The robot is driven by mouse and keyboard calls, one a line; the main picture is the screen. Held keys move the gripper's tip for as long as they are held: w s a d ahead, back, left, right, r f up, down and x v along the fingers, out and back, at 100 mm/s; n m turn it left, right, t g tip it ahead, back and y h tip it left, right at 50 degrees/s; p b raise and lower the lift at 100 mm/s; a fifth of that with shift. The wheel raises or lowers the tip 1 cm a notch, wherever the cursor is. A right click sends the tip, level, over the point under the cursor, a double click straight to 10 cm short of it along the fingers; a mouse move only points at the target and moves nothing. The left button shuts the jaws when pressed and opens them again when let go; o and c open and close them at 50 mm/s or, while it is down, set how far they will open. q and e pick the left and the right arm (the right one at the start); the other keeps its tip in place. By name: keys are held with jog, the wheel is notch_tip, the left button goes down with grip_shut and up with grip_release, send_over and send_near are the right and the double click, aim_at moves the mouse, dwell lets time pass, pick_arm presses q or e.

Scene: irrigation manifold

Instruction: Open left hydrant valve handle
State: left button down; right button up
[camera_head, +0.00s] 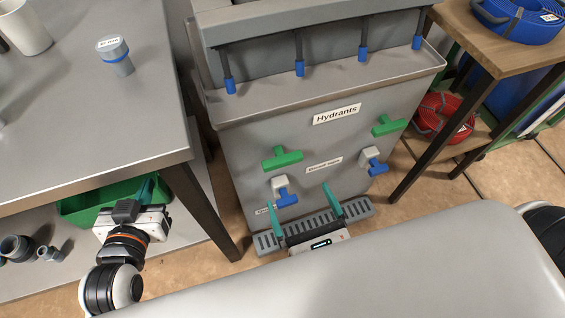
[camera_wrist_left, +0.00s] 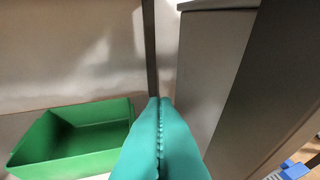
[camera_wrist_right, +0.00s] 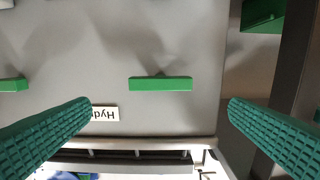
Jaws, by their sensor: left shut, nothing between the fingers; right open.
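The left hydrant handle is a green T-shaped bar (camera_head: 282,158) on the front of the grey Hydrants cabinet (camera_head: 240,165). It lies roughly level, above a grey and blue outlet (camera_head: 285,193). My right gripper (camera_head: 302,202) is open and empty, lower than this handle and in front of the cabinet. In the right wrist view, which is upside down, the left handle (camera_wrist_right: 160,84) shows ahead between the spread teal fingers (camera_wrist_right: 158,108), not touched. The right green handle (camera_head: 388,125) shows partly at that view's left edge. My left gripper (camera_head: 152,188) is shut and empty, left of the cabinet.
A grey table (camera_head: 80,90) with a lower shelf stands left of the cabinet; its dark leg (camera_head: 200,210) is near my left gripper. A green bin (camera_wrist_left: 80,140) sits on that shelf. A grating (camera_head: 268,243) is at the cabinet's foot. A wooden table (camera_head: 500,50) stands right.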

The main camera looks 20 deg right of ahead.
aim_at(284, 163)
jog(key=w+p, duration=0.1)
jog(key=w, duration=0.9)
jog(key=shift+w+a, duration=0.15)
jog(key=shift+a, duration=0.05)
jog(key=shift+w, duration=0.4)
pick_arm(q)
jog(key=s+f+g, duration=0.1)
jog(key=s+a+f+g, duration=0.1)
jog(key=f, duration=0.1)
jog(key=s+f+g+y, duration=0.1)
jog(key=shift+s+a+f+g, duration=0.2)
jog(key=shift+s+a+g, duration=0.1)
jog(key=shift+a+g, duration=0.1)
pick_arm(e)
jog(key=c, duration=0.9)
